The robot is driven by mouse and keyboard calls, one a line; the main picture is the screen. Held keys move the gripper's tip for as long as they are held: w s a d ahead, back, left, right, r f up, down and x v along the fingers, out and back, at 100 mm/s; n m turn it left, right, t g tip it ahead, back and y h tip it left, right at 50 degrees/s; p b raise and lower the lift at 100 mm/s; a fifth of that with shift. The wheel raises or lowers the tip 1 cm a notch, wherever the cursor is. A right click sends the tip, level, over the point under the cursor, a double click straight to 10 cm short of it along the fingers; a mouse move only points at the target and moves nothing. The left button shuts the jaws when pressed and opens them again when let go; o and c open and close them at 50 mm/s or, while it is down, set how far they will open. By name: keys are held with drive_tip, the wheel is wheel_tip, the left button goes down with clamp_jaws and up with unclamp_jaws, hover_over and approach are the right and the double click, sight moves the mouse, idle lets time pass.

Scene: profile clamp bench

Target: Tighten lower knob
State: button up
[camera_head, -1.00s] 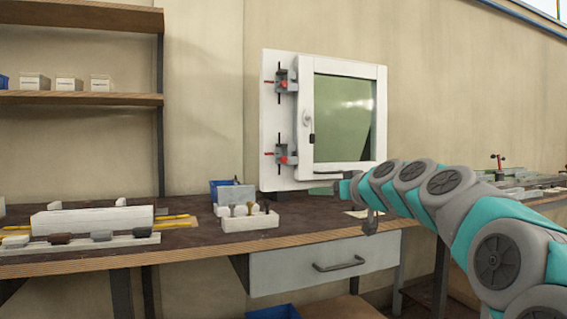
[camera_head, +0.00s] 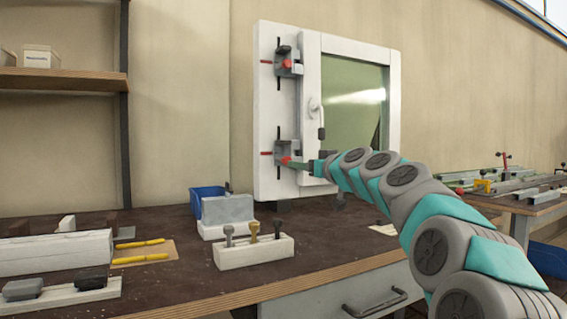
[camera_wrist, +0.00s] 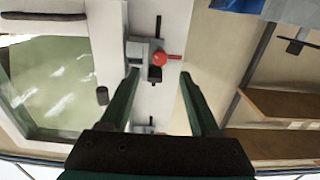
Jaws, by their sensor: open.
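The lower clamp's red knob (camera_head: 285,160) is on the left side of the white framed panel (camera_head: 265,110). In the wrist view, which is upside down, the red lower knob (camera_wrist: 160,57) shows just beyond and between my fingertips. My gripper (camera_head: 299,164) is at the lower clamp in the head view, pointing left toward the knob. In the wrist view my gripper (camera_wrist: 160,76) is open, one dark green finger on each side, with nothing held. Whether a finger touches the knob is not clear. The upper knob (camera_head: 287,64) is above.
A white block (camera_head: 255,253) with several upright pegs stands on the bench below the panel, near a blue bin (camera_head: 207,199). Long white blocks and yellow tools (camera_head: 142,258) lie at left. The window (camera_head: 356,105) has a handle (camera_head: 319,112) close to my gripper.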

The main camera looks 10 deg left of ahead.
sight(283, 160)
drive_tip(key=p+x, duration=0.3)
drive_tip(key=x, duration=0.4)
drive_tip(key=shift+w+a, duration=0.2)
drive_tip(key=shift+w, duration=0.05)
drive_tip(key=shift+c, duration=0.4)
clamp_jaws()
